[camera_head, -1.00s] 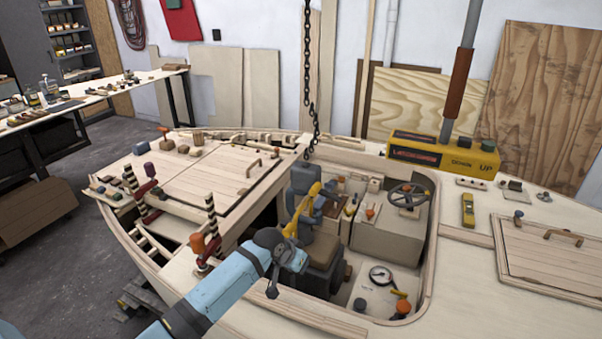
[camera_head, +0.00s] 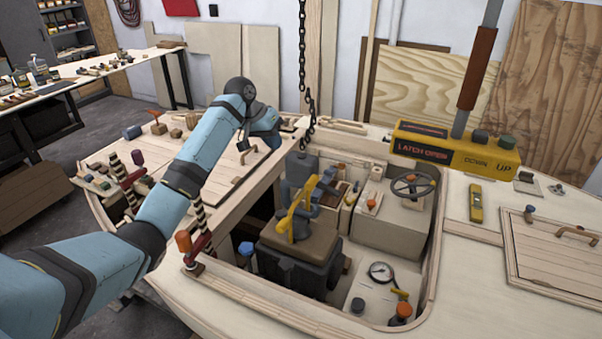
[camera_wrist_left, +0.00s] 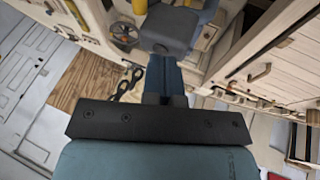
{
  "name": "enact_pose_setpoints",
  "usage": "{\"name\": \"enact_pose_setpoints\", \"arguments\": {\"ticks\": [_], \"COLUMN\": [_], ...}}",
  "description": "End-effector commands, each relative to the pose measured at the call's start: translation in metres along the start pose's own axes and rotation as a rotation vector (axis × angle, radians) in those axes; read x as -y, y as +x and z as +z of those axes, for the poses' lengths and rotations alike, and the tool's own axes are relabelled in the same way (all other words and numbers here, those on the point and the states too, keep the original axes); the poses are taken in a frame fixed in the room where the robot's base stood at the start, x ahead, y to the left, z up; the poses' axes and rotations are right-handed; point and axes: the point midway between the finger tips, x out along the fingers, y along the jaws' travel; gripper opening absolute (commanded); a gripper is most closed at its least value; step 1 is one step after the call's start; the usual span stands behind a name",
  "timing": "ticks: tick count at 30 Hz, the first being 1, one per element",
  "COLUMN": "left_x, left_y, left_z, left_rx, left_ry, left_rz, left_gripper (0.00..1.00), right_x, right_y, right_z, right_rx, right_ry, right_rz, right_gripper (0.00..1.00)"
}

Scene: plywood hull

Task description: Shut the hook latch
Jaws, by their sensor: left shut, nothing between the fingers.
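I cannot make out the hook latch for sure. Small metal fittings (camera_head: 524,182) lie on the deck at the right, behind the right hatch (camera_head: 545,255). The yellow box (camera_head: 455,150) behind them has a panel that seems to read "LATCH OPEN". My left gripper (camera_head: 271,138) is over the far right part of the left hatch (camera_head: 215,170), well left of these fittings, its fingers barely visible. In the left wrist view its fingers (camera_wrist_left: 165,95) are together, with nothing between them. My right gripper is not in view.
A chain (camera_head: 306,110) hangs close to the right of my left gripper. The cockpit opening holds a seat (camera_head: 300,255), a yellow curved thing (camera_head: 297,212), a steering wheel (camera_head: 413,186) and a gauge (camera_head: 381,271). Red-and-striped clamps (camera_head: 200,240) stand at the left.

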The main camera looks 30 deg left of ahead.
Motion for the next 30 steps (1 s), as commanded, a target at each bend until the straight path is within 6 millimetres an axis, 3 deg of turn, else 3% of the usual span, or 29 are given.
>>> {"name": "enact_pose_setpoints", "arguments": {"ticks": [8,21,30], "left_x": [-0.001,-0.006,-0.024], "left_y": [0.019,0.106,0.129], "left_z": [0.0,0.001,0.007], "left_rx": [0.001,0.001,-0.001], "left_ry": [-0.002,0.001,0.001], "left_rz": [0.0,0.002,-0.001], "left_gripper": [0.0,0.0,0.0], "right_x": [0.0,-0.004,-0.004], "right_y": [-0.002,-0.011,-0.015], "right_z": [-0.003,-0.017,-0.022], "right_rx": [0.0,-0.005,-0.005], "right_ry": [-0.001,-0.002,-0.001], "right_rz": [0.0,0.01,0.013], "right_gripper": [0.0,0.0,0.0]}}
